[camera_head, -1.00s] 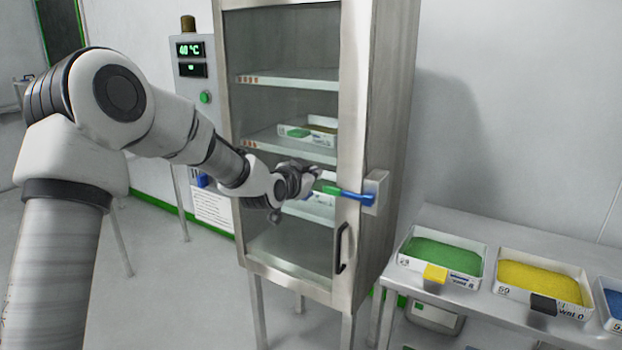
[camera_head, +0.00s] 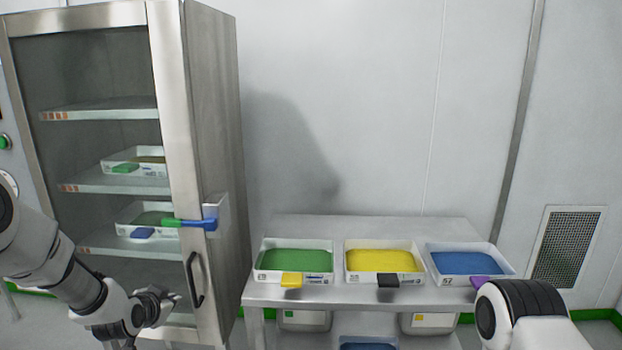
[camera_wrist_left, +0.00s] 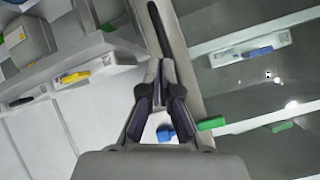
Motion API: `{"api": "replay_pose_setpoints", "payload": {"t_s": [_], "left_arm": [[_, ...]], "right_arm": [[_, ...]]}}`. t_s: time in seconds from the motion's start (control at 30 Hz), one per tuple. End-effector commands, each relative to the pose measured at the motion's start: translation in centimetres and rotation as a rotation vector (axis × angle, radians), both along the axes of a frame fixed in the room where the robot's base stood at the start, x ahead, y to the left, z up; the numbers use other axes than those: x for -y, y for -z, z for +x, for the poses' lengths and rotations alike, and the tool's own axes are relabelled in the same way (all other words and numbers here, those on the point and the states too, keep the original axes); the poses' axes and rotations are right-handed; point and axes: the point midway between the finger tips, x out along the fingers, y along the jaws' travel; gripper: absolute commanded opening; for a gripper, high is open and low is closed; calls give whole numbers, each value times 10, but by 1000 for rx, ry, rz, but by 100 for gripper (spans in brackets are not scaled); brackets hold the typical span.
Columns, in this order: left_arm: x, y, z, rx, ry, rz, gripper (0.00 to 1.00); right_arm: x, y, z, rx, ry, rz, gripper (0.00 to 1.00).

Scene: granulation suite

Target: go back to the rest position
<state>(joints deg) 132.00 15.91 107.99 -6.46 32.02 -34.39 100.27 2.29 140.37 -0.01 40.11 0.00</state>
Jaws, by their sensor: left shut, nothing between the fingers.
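My left gripper (camera_head: 160,300) is shut and empty at the lower left, in front of the lower part of the glass-fronted steel cabinet (camera_head: 172,120). It is below the green-and-blue latch (camera_head: 197,224) and apart from it. In the left wrist view the shut fingers (camera_wrist_left: 160,72) show in the middle, near the black door handle (camera_wrist_left: 157,28). Only a white-and-black link of my right arm (camera_head: 520,312) shows at the lower right; its gripper is out of view.
A steel table (camera_head: 340,295) carries trays of green (camera_head: 296,260), yellow (camera_head: 382,260) and blue (camera_head: 463,263) granules with coloured tags. Trays also stand on the cabinet shelves. A wall vent (camera_head: 567,247) is at the right. The space above the table is clear.

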Motion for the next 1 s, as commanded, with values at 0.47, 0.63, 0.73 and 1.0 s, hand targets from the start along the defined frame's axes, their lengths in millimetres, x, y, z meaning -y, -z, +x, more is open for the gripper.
{"api": "replay_pose_setpoints", "payload": {"t_s": [0.47, 0.63, 0.73, 1.0], "left_arm": [[77, 273, -321, -811, -66, -93, 0], [83, 263, -422, -988, -284, -172, 0], [82, 261, -422, -969, -405, -231, 0], [82, 261, -422, -966, -416, -238, 0]], "right_arm": [[0, 0, 0, 0, 0, 0, 40], [0, -1, 0, 0, 0, 0, 40], [0, 0, 0, 0, 0, 0, 40], [0, 0, 0, 0, 0, 0, 40]]}}
